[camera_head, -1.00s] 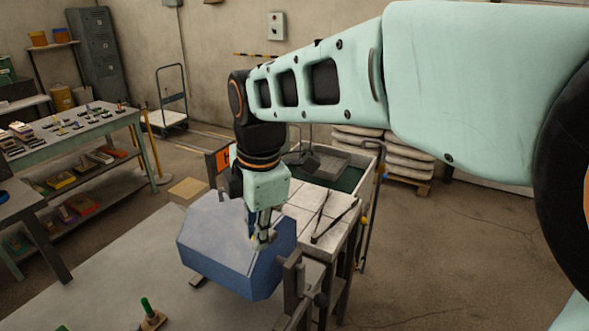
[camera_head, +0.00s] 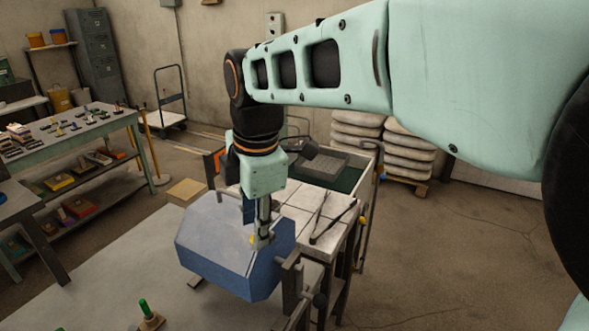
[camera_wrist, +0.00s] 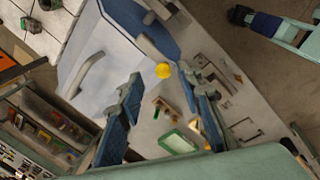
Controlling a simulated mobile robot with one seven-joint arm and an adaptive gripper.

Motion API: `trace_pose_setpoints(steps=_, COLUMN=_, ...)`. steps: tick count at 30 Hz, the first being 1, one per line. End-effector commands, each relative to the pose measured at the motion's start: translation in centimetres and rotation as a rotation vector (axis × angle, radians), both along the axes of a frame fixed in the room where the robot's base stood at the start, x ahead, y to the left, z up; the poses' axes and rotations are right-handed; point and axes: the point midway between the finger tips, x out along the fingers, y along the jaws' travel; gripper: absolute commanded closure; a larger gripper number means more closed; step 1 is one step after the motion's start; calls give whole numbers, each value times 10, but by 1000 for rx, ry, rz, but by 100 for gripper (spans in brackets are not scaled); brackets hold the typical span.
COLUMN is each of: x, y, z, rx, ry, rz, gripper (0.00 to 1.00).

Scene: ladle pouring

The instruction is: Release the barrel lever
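The blue, many-sided barrel (camera_head: 220,245) sits on its stand in the lower middle of the head view. Its pale face (camera_wrist: 110,60) with a curved grey handle (camera_wrist: 85,73) shows in the wrist view. The barrel lever appears as a short rod ending in a yellow knob (camera_wrist: 163,71); a bit of yellow also shows by my fingertips in the head view (camera_head: 253,240). My gripper (camera_head: 262,236) points down over the barrel's right part. In the wrist view my gripper (camera_wrist: 160,78) has its fingers spread, one on each side of the knob, with visible gaps.
A tiled bench (camera_head: 305,205) with dark tongs (camera_head: 333,222) stands behind and right of the barrel. A grey bracket (camera_head: 290,280) stands close at the barrel's right.

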Motion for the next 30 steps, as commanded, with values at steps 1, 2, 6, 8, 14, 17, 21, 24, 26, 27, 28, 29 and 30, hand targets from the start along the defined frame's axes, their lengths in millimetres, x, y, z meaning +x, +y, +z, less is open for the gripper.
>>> trace_pose_setpoints(steps=1, x=1, y=1, z=12, rx=3, ry=-5, rz=0, gripper=67)
trace_pose_setpoints(steps=2, x=1, y=1, z=19, rx=3, ry=-5, rz=0, gripper=67)
trace_pose_setpoints(steps=6, x=0, y=1, z=47, rx=3, ry=-6, rz=1, gripper=67)
trace_pose_setpoints(steps=8, x=0, y=1, z=56, rx=3, ry=-6, rz=1, gripper=67)
trace_pose_setpoints(steps=14, x=0, y=0, z=74, rx=1, ry=-4, rz=1, gripper=67)
trace_pose_setpoints(steps=17, x=-1, y=0, z=77, rx=1, ry=-4, rz=1, gripper=67)
trace_pose_setpoints(steps=21, x=-1, y=0, z=77, rx=1, ry=-3, rz=1, gripper=67)
trace_pose_setpoints(steps=24, x=0, y=0, z=77, rx=1, ry=-3, rz=0, gripper=67)
trace_pose_setpoints(steps=26, x=1, y=-1, z=77, rx=3, ry=-4, rz=-9, gripper=67)
trace_pose_setpoints(steps=27, x=2, y=-3, z=77, rx=8, ry=-4, rz=-25, gripper=67)
trace_pose_setpoints(steps=28, x=5, y=-5, z=77, rx=14, ry=-4, rz=-42, gripper=67)
trace_pose_setpoints(steps=29, x=7, y=-7, z=78, rx=21, ry=-4, rz=-68, gripper=67)
trace_pose_setpoints(steps=30, x=12, y=-11, z=79, rx=35, ry=-4, rz=-111, gripper=67)
